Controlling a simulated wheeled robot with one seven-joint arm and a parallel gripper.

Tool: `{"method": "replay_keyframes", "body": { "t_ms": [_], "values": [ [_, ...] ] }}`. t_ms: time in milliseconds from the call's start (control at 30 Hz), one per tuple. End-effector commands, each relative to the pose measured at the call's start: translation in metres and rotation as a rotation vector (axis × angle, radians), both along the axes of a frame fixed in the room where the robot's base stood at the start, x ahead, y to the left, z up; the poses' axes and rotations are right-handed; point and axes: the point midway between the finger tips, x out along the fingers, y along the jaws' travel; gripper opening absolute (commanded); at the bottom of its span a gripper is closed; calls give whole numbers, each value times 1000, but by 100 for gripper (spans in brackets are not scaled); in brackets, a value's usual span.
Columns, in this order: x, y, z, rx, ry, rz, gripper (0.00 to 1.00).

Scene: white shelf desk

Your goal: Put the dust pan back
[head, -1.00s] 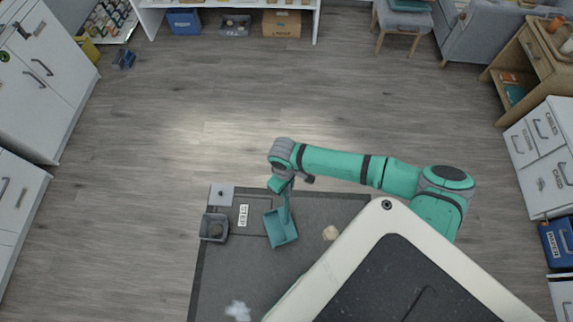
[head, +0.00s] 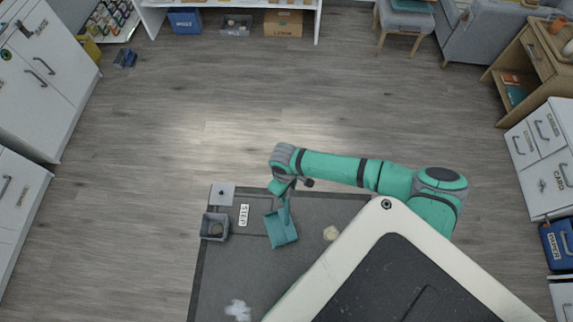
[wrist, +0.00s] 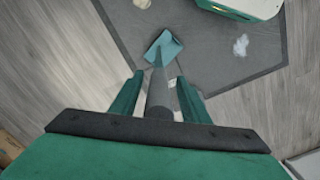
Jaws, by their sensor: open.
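The teal dust pan (head: 281,229) is on or just above the dark grey mat (head: 255,275), in its upper left part. In the wrist view the pan (wrist: 165,46) is ahead of my gripper (wrist: 160,76), with its grey handle running back between the two teal fingers. My gripper (head: 283,187) is open, with a finger on each side of the handle and visible gaps. I cannot tell whether the pan rests on the mat.
A small grey bin (head: 214,227) stands at the mat's left edge. A light grey plate with a dark knob (head: 222,194) lies at its upper left corner. A white fluffy clump (head: 238,309) and a beige lump (head: 331,233) lie on the mat. Open floor surrounds it.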

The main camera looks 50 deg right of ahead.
Motion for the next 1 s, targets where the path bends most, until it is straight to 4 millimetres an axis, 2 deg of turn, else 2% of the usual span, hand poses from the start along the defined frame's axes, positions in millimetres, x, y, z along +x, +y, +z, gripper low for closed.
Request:
{"method": "replay_keyframes", "body": {
  "t_ms": [167, 600, 800, 1000],
  "values": [
    [1, 0, 19, 1, -2, -1, 42],
    [6, 2, 101, -2, -2, 5, 42],
    [6, 2, 118, -1, -1, 3, 42],
    [6, 2, 121, 0, 0, 3, 42]
  ]
}}
